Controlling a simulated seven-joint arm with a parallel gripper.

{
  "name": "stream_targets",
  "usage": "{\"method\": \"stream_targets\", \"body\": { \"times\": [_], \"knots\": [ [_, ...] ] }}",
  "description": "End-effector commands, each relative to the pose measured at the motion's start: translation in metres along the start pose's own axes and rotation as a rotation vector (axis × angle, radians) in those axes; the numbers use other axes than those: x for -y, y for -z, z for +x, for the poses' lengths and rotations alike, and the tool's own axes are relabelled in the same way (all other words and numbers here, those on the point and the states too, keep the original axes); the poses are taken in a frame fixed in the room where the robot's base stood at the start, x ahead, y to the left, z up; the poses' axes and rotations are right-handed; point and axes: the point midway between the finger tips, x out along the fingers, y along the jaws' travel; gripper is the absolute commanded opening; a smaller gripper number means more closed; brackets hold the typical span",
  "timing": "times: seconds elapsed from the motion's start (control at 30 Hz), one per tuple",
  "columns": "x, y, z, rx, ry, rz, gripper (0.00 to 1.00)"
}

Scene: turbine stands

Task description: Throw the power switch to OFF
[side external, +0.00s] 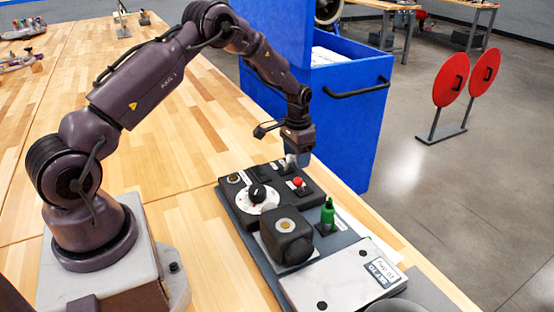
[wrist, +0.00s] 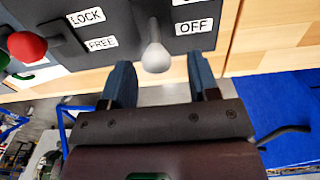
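The power switch is a pale grey toggle lever (wrist: 156,52) on a dark panel, with its rounded tip toward the wrist camera. A white OFF label (wrist: 194,26) is beside it on the right, and a second label above is cut off by the frame's edge. My gripper (wrist: 161,64) is open, with one blue finger on each side of the lever and a gap visible on both sides. In the side view my gripper (side external: 297,156) is low over the far end of the control panel (side external: 238,203), and the lever is partly hidden there. I cannot tell its exact tilt.
A red button (side external: 298,182), a black dial (side external: 257,193), a black box (side external: 287,241) and a green knob (side external: 327,212) stand on the panel. LOCK and FREE labels (wrist: 94,28) lie left of the lever. A blue cabinet (side external: 350,130) stands beyond the table edge.

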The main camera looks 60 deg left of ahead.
Motion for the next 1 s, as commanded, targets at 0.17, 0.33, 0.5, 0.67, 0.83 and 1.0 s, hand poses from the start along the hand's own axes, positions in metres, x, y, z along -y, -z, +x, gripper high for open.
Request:
{"method": "stream_targets", "body": {
  "times": [0.17, 0.33, 0.5, 0.67, 0.83, 1.0],
  "knots": [
    [0.0, 0.0, 0.0, 0.001, 0.0, 0.0, 0.64],
    [0.0, -0.001, 0.0, 0.002, 0.0, 0.0, 0.64],
    [0.0, 0.0, -0.005, 0.001, 0.0, 0.0, 0.64],
    [0.0, 0.0, -0.018, 0.0, 0.001, 0.0, 0.64],
    [0.0, 0.0, -0.032, 0.001, 0.0, 0.0, 0.64],
    [0.0, 0.0, -0.045, 0.001, 0.0, 0.0, 0.64]
  ]
}}
